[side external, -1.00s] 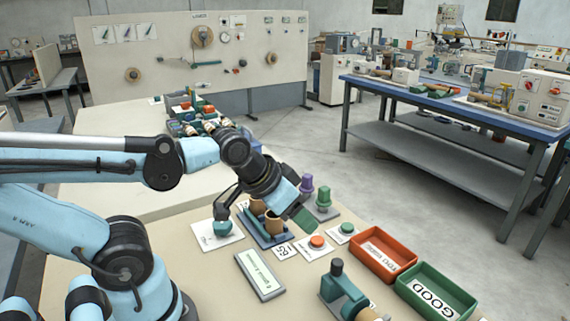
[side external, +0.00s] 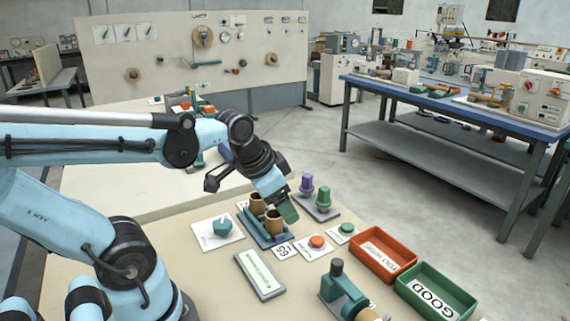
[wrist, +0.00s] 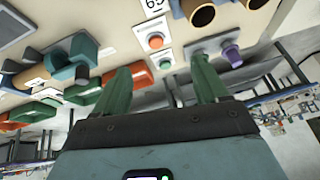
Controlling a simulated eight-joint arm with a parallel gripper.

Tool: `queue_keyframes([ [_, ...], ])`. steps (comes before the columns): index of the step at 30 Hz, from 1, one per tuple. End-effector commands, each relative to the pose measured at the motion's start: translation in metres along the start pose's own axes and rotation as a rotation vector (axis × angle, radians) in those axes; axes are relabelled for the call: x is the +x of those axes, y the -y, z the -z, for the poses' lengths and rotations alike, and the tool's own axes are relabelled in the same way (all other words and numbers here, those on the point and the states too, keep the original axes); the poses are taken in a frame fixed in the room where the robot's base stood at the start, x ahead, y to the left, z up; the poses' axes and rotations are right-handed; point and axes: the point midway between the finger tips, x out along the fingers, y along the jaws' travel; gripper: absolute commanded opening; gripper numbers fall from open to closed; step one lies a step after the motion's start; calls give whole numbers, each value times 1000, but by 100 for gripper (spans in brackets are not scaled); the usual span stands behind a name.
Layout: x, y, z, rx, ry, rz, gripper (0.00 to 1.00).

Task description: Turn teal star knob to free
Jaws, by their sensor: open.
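The teal star knob (side external: 222,227) sits on a white plate at the left of the bench in the side view. Its pointing direction is too small to read, and it is not in the wrist view. My gripper (side external: 288,211) is to the right of the knob, above the bench near the brown cups, and touches nothing that I can make out. In the wrist view my gripper (wrist: 162,80) shows two green fingers set wide apart with nothing between them.
Two brown cups (side external: 273,222) stand in a blue holder. Purple (side external: 307,184) and green knobs (side external: 323,197) are behind. A red button (side external: 317,242), orange bin (side external: 384,254) and green bin (side external: 436,291) lie right. A display (side external: 260,275) lies in front.

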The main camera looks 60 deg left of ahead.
Motion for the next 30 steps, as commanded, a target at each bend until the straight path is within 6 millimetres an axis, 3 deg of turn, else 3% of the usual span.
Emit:
queue_keyframes([
  [1,-1,22,-5,31,59,14,73],
  [6,-8,81,-35,196,260,-32,73],
  [12,-20,125,-70,332,389,-160,73],
  [20,-23,139,-87,394,421,-232,73],
  [30,8,134,-102,396,419,-230,73],
])
